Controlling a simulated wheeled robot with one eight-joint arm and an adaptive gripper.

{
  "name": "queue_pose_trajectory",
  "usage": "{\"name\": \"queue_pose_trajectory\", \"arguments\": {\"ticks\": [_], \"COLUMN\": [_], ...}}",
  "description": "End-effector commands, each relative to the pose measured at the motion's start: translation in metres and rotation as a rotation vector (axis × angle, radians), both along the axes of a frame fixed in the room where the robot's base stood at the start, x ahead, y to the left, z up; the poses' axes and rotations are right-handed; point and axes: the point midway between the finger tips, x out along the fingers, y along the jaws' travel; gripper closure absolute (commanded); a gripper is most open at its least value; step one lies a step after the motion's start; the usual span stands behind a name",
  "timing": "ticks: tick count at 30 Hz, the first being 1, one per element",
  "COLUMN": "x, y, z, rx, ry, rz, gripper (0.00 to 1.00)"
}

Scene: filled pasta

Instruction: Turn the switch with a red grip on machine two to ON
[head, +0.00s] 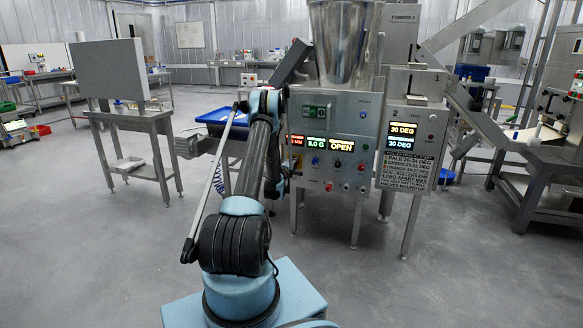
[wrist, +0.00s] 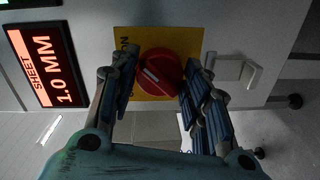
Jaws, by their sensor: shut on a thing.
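The switch's red round grip (wrist: 158,74) sits on a yellow square plate (wrist: 185,40) in the wrist view. A pale mark crosses the grip at a slant, and lettering that looks like ON is partly visible at the plate's left. My gripper (wrist: 158,82) has one finger on each side of the grip and is shut on it. My arm reaches to the left side of a steel machine (head: 345,108) with a hopper.
A red display (wrist: 45,65) reading SHEET 1.0 MM is left of the switch in the wrist view; a white handle-like bracket (wrist: 238,72) is to the right. In the head view, a blue tray (head: 213,115) stands left of the machine. Open floor (head: 90,240) lies at left.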

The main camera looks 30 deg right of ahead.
Motion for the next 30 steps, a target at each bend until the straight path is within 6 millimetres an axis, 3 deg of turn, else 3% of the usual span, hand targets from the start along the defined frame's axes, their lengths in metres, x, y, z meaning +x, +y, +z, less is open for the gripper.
{"name": "queue_pose_trajectory", "arguments": {"ticks": [9,10,12,13,24,30], "x": [-0.002,-0.002,-0.002,-0.002,-0.001,-0.016], "y": [-0.002,-0.002,-0.002,-0.002,0.002,0.019], "z": [-0.001,-0.001,-0.001,-0.001,0.0,0.001], "rx": [0.002,0.002,0.002,0.002,0.001,0.001], "ry": [0.0,0.0,-0.001,-0.001,-0.001,0.001], "rz": [-0.006,-0.006,-0.005,-0.004,0.0,0.0], "gripper": [0.81,0.55,0.39,0.37,0.37,0.37]}}
